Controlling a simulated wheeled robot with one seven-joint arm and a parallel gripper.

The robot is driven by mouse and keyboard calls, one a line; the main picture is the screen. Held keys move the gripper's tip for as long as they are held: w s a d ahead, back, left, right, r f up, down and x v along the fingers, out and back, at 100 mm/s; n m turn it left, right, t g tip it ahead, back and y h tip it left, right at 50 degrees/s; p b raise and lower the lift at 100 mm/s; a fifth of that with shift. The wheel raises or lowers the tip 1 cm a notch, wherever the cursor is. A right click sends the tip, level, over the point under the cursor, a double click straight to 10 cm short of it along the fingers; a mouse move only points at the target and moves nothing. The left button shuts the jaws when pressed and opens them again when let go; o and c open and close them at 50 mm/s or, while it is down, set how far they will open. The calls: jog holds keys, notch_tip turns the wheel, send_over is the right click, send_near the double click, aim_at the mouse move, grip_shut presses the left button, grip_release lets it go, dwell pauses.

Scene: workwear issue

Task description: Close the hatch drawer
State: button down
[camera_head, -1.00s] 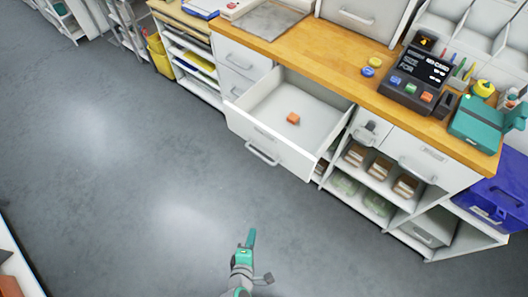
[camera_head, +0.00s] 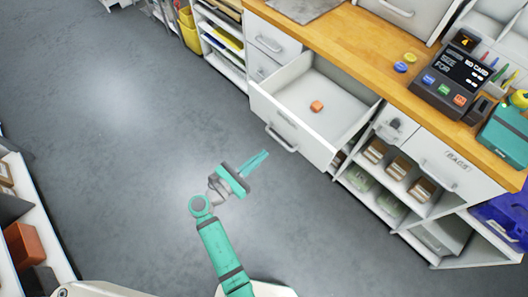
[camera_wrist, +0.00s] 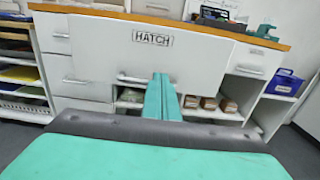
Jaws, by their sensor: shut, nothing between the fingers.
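The hatch drawer (camera_head: 297,138) is pulled out from the white counter in the head view. An orange block (camera_head: 316,106) lies inside on its floor. The drawer has a bar handle (camera_head: 281,139) on its front. In the wrist view the drawer front (camera_wrist: 205,58), labelled HATCH, faces me, with its handle (camera_wrist: 135,79) below the label. My gripper (camera_head: 264,156) is in front of the drawer, a little below the handle in the head view, apparently not touching it. Its teal fingers (camera_wrist: 162,98) are together and empty, pointing toward the drawer front.
The wooden countertop (camera_head: 335,45) carries a card terminal (camera_head: 452,78) and a teal box (camera_head: 508,135). Open shelves with brown boxes (camera_head: 398,167) stand right of the drawer. Another white shelf unit (camera_head: 42,215) is at the left. The grey floor between is clear.

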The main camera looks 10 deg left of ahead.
aim_at(290, 131)
jog(key=x, duration=1.2)
